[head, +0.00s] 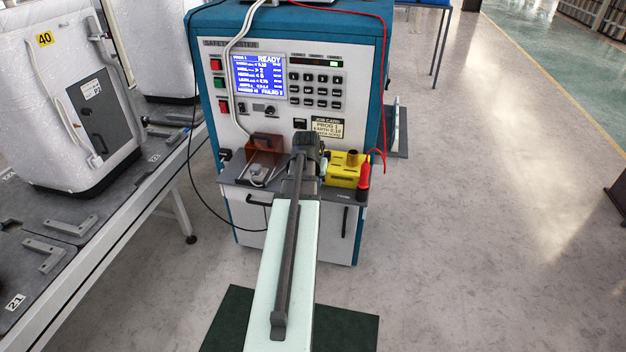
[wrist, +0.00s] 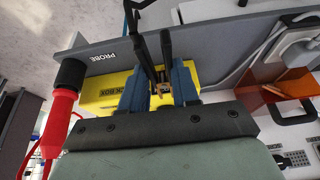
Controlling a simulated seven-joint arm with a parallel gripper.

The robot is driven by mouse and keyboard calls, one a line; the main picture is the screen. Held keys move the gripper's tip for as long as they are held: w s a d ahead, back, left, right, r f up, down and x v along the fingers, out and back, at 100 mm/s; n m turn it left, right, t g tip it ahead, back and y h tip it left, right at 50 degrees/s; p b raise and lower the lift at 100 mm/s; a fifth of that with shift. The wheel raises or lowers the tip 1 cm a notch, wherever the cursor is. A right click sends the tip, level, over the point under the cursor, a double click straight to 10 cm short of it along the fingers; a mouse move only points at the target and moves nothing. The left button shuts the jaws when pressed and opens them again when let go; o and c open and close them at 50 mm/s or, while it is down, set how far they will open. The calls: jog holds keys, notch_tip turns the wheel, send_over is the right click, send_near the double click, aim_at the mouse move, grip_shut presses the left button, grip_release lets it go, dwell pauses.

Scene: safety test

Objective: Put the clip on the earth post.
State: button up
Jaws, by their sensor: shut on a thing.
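My gripper (head: 307,142) is over the front shelf of the tester, between a brown box and a yellow box. In the wrist view its two blue fingers (wrist: 160,80) are close together, shut on the clip. A small copper-coloured part of the clip (wrist: 161,90) shows between them, with dark narrow parts beyond; the rest is hidden. The yellow box (head: 347,169) sits just right of my gripper and also shows behind the fingers in the wrist view (wrist: 103,90). I cannot make out the earth post for certain in either view.
The tester (head: 300,50) reads READY. A red probe (head: 363,182) stands at the shelf's right end. The brown box (head: 265,150) with a metal bracket is on the left. A black lead (head: 189,150) hangs down the left side. A bench with white-wrapped units (head: 75,100) stands left.

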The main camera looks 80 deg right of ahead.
jog(key=shift+f, duration=1.6)
dwell(0.8)
dwell(0.3)
jog(key=o, duration=1)
jog(key=shift+c, duration=0.2)
jog(key=v, duration=1.4)
